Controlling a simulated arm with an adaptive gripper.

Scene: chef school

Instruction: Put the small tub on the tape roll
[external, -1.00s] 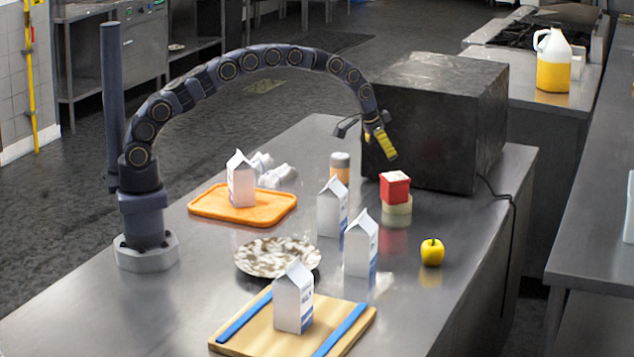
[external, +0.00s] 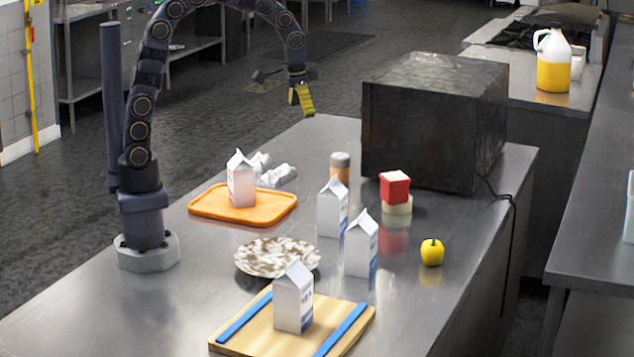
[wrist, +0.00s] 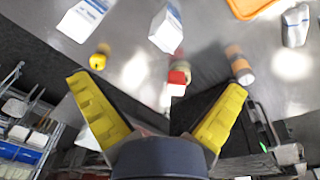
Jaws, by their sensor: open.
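The small tub (external: 394,187) is red with a lighter red lid and sits on top of the tape roll (external: 397,206), a pale cream ring lying flat on the steel table. The tub looks slightly tilted or turned on the roll; I cannot tell which. In the wrist view the tub (wrist: 177,77) shows between my fingers but well beyond them, with the roll mostly hidden by it. My gripper (external: 303,100), with yellow finger pads, is open and empty, high up and to the left of the tub. Both spread fingers also show in the wrist view (wrist: 158,115).
A large black box (external: 435,120) stands behind the tub. A shaker with an orange body (external: 340,168), milk cartons (external: 332,208), a yellow apple (external: 432,252), a plate (external: 277,257), an orange tray (external: 243,212) and a wooden board (external: 240,343) occupy the table. The table's front left is clear.

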